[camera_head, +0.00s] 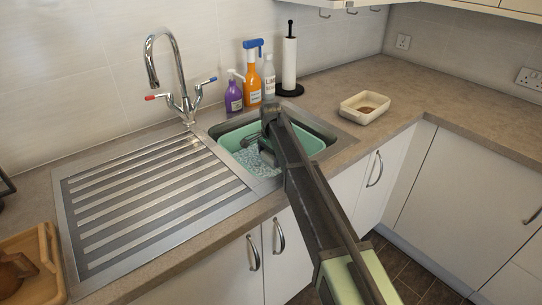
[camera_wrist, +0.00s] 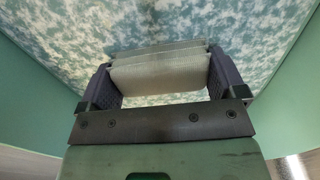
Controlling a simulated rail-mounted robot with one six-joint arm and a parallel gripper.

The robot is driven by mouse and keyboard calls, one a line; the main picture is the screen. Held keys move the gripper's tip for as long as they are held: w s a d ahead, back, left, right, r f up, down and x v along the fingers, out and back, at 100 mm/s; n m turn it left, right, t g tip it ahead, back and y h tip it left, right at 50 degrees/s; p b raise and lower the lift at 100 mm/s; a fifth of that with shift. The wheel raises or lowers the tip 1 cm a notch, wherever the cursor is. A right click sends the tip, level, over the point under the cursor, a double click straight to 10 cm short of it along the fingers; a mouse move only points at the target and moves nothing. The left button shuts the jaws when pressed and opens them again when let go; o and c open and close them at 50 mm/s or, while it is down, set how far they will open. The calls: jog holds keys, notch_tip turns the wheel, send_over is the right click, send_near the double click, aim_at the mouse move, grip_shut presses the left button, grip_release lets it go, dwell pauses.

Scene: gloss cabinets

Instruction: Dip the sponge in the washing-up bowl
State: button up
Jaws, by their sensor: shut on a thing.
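The green washing-up bowl (camera_head: 312,143) sits in the sink and holds foamy, speckled water (camera_head: 252,160). My gripper (camera_head: 258,145) is down inside the bowl, with the arm over its front edge. In the wrist view my gripper (camera_wrist: 160,78) is shut on a pale grey sponge (camera_wrist: 160,76), held between two dark fingers. The sponge's far edge looks veiled, as if in the water (camera_wrist: 60,45); its depth is hard to tell. The bowl's green walls (camera_wrist: 295,90) rise on both sides. In the head view the arm and gripper hide the sponge.
A tap (camera_head: 185,100) stands behind the ribbed drainer (camera_head: 150,195). A purple bottle (camera_head: 233,97), an orange spray bottle (camera_head: 252,85), a pale bottle (camera_head: 269,80) and a paper roll holder (camera_head: 289,65) stand behind the bowl. A cream dish (camera_head: 350,109) lies right on the worktop. A wooden tray (camera_head: 45,250) is front left.

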dwell(0.5)
notch_tip(320, 180, up, 14)
jog(key=p, duration=1.4)
